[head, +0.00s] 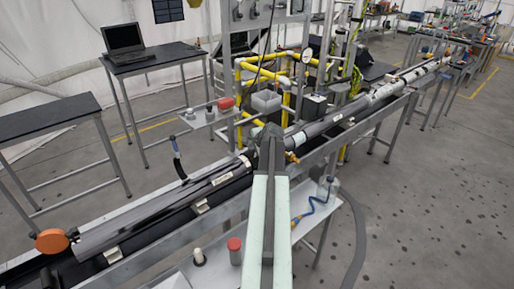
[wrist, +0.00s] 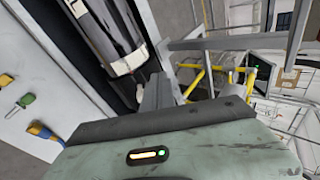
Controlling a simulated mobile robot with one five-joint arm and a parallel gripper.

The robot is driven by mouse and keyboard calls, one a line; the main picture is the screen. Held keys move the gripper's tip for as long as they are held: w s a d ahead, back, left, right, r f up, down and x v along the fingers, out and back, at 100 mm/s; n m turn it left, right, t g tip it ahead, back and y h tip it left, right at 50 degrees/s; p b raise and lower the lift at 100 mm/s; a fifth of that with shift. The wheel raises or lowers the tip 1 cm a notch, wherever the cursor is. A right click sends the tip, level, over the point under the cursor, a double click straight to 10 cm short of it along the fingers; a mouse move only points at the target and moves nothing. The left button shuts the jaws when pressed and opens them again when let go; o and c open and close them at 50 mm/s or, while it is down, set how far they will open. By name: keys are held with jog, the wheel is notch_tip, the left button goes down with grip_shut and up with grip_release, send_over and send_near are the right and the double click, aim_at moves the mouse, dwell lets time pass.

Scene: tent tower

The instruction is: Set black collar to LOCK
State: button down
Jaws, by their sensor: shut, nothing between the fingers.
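A long dark tube (head: 165,208) lies along a metal rail, with an orange disc (head: 51,241) at its near left end and small white labels on it. My gripper (head: 271,132) is at the tube line, near the middle of the head view, and hides part of it. In the wrist view a dark cylinder with a pale ring (wrist: 126,64) lies just beyond and left of my gripper (wrist: 158,92). The fingers are shut and empty. I cannot tell which part is the black collar, nor whether the fingers touch the tube. No LOCK mark is readable.
Yellow pipes (head: 243,105) stand behind the tube. A blue-black handle (head: 178,158) sticks up beside it. A dark table with a laptop (head: 124,40) stands at the back left.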

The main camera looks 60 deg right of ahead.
jog(key=shift+s+d, duration=0.15)
jog(key=shift+d, duration=0.35)
jog(key=shift+a+r, duration=0.1)
jog(key=shift+a, duration=0.15)
jog(key=shift+d+f, duration=0.2)
jog(key=shift+d, duration=0.25)
jog(key=shift+a+r, duration=0.1)
jog(key=shift+a, duration=0.1)
jog(key=shift+d, duration=0.1)
